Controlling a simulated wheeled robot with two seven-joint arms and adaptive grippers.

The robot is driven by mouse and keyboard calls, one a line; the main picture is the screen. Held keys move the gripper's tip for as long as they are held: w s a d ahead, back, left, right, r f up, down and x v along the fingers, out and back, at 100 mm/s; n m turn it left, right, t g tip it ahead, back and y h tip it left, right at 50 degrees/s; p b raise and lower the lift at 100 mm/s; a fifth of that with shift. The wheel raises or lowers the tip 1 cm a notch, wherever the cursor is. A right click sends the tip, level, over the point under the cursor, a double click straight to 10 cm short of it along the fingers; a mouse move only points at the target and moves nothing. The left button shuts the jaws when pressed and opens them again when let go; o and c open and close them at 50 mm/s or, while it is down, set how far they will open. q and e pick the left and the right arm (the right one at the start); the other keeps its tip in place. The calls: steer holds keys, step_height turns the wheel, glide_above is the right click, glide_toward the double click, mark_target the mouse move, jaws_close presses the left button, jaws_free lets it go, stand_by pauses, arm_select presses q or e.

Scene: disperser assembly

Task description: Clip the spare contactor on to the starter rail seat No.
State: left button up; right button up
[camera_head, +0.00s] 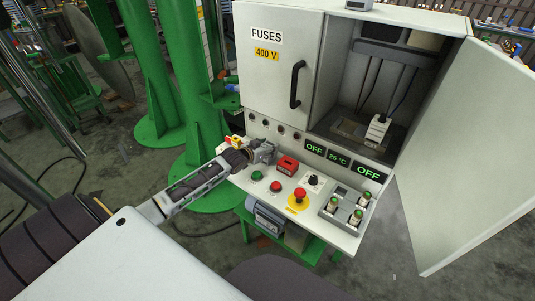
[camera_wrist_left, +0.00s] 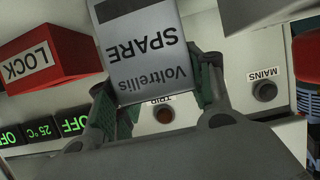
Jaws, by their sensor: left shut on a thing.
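The spare contactor (camera_wrist_left: 148,50) is a grey block lettered "Voltrellis SPARE", upside down in the left wrist view. My left gripper (camera_wrist_left: 158,90) is shut on it, with one finger on each side. In the head view my left gripper (camera_head: 264,152) is over the left part of the control desk, close to the cabinet's front panel. The contactor is too small there to make out clearly. A white block with dark leads (camera_head: 378,129) stands inside the open right compartment. I cannot tell the rail seat or its number. My right gripper is not in view.
The cabinet's left door (camera_head: 279,75) is shut; its right door (camera_head: 465,150) stands wide open. A red LOCK box (camera_head: 288,165), a red mushroom button (camera_head: 299,196) and a grey unit with green-topped parts (camera_head: 337,216) stand on the desk. Green columns (camera_head: 185,80) rise at left.

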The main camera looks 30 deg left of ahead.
arm_select(q)
steer(key=shift+c, duration=0.8)
steer(key=shift+r, duration=0.2)
steer(key=shift+r, duration=0.65)
step_height(320, 180, up, 8)
steer(key=shift+f+p, duration=0.2)
steer(key=shift+p, duration=0.5)
steer(key=shift+r, duration=0.35)
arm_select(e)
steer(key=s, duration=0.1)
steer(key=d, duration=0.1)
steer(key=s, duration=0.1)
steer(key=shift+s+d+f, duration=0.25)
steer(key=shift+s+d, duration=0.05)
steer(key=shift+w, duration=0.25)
